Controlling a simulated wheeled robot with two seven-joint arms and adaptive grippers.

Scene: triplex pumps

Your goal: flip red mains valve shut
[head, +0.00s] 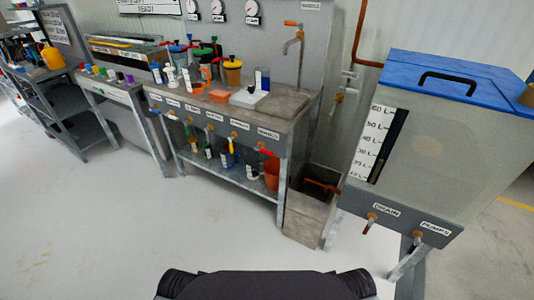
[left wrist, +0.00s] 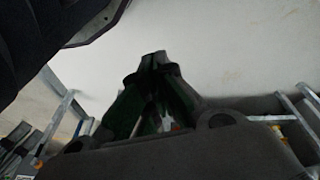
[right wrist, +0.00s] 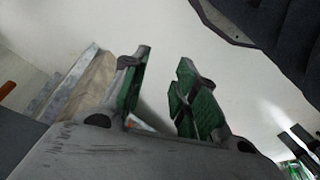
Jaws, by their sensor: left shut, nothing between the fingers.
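A small valve with a red handle (head: 268,153) is on the front of the grey bench (head: 272,112), at the right end of a row of valves. Its handle slants sideways, and its label is too small to read surely. No gripper shows in the head view. My left gripper (left wrist: 154,60) is shut and empty in the left wrist view. My right gripper (right wrist: 163,60) is open and empty in the right wrist view, its fingers apart. Neither gripper is near the red handle in any view.
A tank with a blue lid (head: 455,72) stands at the right, with two orange-brown taps below. A floor basin (head: 308,210) stands between bench and tank. An orange bucket (head: 272,172) is on the lower shelf. The pale floor (head: 150,225) in front is clear.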

